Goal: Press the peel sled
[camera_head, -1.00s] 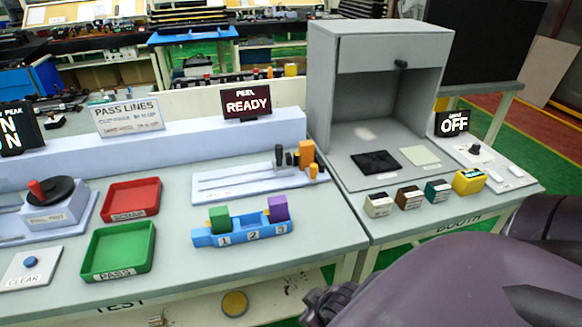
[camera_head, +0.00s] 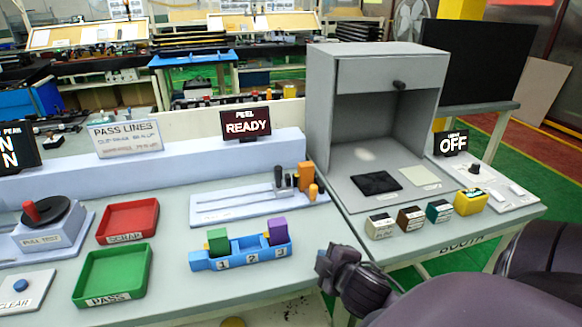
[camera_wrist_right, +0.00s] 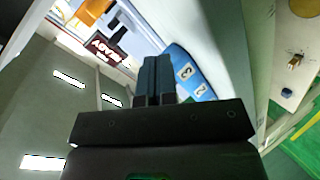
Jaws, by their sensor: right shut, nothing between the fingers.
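The peel station is a pale rail plate (camera_head: 235,206) lying at the back of the bench. At its right end stand upright orange blocks (camera_head: 307,178) and dark posts (camera_head: 279,178); I cannot tell which part is the sled. The PEEL display (camera_head: 246,125) reads READY. My right gripper (camera_head: 325,262) is low at the bench's front edge, right of the blue numbered tray and apart from the rail. In the right wrist view its fingers (camera_wrist_right: 155,75) are shut and empty, with an orange part (camera_wrist_right: 92,12) showing beyond. My left gripper is not in view.
The blue tray (camera_head: 240,259) holds a green block (camera_head: 217,240) and a purple block (camera_head: 277,231). Red SCRAP (camera_head: 128,222) and green PASS (camera_head: 112,277) trays are left. The grey booth (camera_head: 320,110) and several small boxes stand right.

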